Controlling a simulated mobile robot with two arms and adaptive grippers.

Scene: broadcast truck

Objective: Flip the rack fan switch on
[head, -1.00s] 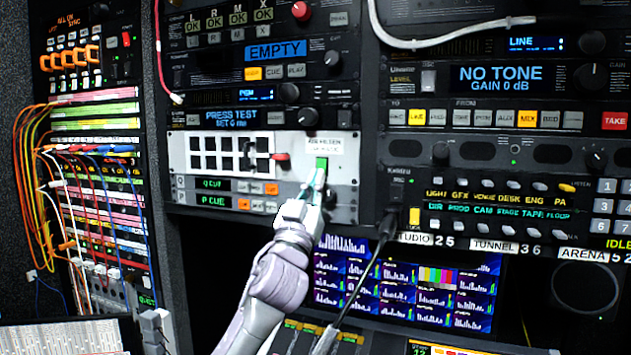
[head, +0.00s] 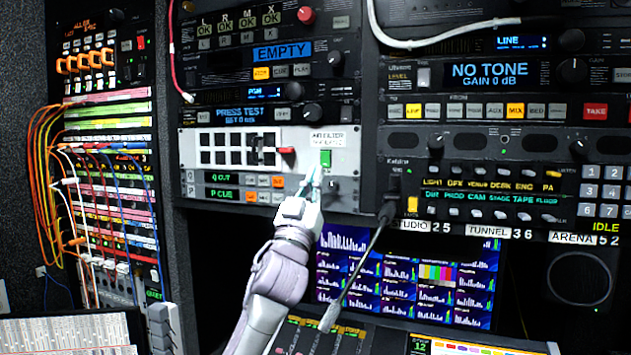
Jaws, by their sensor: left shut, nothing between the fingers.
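A green rocker switch (head: 325,158) sits on the right part of a light grey rack panel (head: 345,160), under a small white label (head: 328,137). The label's print is too blurred to read fully, so I cannot tell for certain that this is the rack fan switch. The switch face shows green; its tilt is unclear. My left gripper (head: 313,175) is shut and empty, pointing up with its tips just below and slightly left of the switch. I cannot tell whether they touch the panel. My right gripper is not in view.
A red-tipped lever (head: 286,150) stands left of the switch beside a block of black windows. Q CUE and P CUE strips (head: 222,177) lie below left. Colourful patch cables (head: 50,190) fill the left rack.

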